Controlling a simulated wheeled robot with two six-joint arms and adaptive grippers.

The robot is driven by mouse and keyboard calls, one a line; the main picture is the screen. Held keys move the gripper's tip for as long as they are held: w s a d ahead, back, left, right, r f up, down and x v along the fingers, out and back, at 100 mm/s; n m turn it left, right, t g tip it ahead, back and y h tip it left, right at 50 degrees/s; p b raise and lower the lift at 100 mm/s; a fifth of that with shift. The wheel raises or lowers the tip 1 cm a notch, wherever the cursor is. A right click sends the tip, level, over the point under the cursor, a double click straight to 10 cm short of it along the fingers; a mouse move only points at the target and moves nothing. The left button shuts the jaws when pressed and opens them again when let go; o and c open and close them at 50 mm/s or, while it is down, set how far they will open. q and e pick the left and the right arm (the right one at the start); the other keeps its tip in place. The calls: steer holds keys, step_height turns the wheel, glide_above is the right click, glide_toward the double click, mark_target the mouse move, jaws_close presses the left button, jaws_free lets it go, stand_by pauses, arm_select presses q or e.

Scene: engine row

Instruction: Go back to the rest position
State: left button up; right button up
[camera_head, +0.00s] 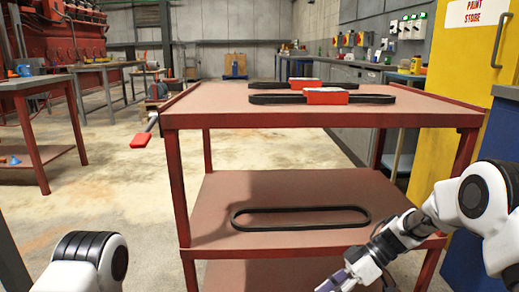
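A red trolley (195,105) with shelves stands in front of me. On its top lie two flat black belts with red sleeves, a front one (326,96) and one behind it (304,83). A black belt loop (300,228) lies flat on the middle shelf. My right arm comes in from the right, with its gripper (345,281) low at the bottom edge, in front of the trolley. Its purple-grey tip is partly cut off, so its opening is unclear. Of my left arm only a white link shows at the bottom left; its gripper is out of view.
A red-framed workbench (35,85) stands at left, with small blue items. A yellow cabinet (460,90) and a dark blue cabinet (480,210) stand close on the right. A red-ended handle (141,140) juts from the trolley's left side. Open floor (100,190) lies left of the trolley.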

steer(key=s+a+f+m+t+y+p, duration=0.1)
steer(key=s+a+f+m+t+p, duration=0.4)
steer(key=s+f+m, duration=0.65)
steer(key=s+d+f+m+g+h, duration=0.1)
steer(key=s+d+f+m+h, duration=0.1)
steer(key=s+d+f+h, duration=0.25)
steer(key=s+d+f+m+h, duration=0.1)
steer(key=s+d+m+h, duration=0.15)
steer(key=s+d, duration=0.4)
steer(key=s+d+f+m+g+h, duration=0.1)
steer(key=s+d+f+m+h, duration=0.2)
steer(key=s, duration=0.4)
step_height(320, 180, up, 38)
steer(key=n+h+p, duration=0.1)
steer(key=n+p, duration=0.1)
steer(key=p, duration=3.6)
steer(key=shift+s+d+n, duration=0.25)
steer(key=shift+s+n, duration=0.05)
